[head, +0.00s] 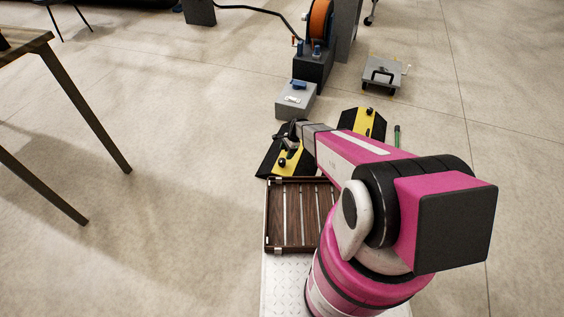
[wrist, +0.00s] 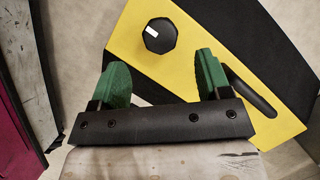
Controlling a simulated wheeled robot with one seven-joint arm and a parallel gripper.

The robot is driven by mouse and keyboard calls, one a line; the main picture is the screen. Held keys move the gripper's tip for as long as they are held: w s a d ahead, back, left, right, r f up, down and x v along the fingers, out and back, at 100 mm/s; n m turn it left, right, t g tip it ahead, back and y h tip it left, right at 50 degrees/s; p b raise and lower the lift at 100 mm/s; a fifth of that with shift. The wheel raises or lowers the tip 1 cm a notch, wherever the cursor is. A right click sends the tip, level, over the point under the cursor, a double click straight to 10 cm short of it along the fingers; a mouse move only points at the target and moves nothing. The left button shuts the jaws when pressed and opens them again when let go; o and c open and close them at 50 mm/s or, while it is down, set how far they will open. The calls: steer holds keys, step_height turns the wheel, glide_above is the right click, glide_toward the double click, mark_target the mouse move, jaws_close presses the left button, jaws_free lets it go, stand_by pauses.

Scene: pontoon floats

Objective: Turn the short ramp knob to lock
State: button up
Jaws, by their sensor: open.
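A yellow and black ramp (head: 290,168) lies on the floor under my gripper (head: 290,140). A round black knob (head: 282,162) sits on its yellow face. In the wrist view the ramp's yellow plate (wrist: 200,30) carries the black faceted knob (wrist: 161,36), with a white mark on its left side. A dark slot or grip shows to the right. My gripper (wrist: 163,72) has green fingers, spread apart and empty. The knob appears beyond the fingertips, roughly between them, with no contact visible. A second yellow and black ramp (head: 376,127) stands to the right. I cannot tell which is the short one.
A slatted brown tray (head: 268,228) lies at my front. A grey box (head: 296,104) with a blue item and an orange reel (head: 320,22) stand beyond the ramps. A grey case (head: 384,75) is farther right. A table (head: 60,75) stands left; floor between is clear.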

mark_target(282, 160)
steer(key=x, duration=0.7)
steer(key=shift+f, duration=0.15)
steer(key=shift+c, duration=0.4)
steer(key=c, duration=0.8)
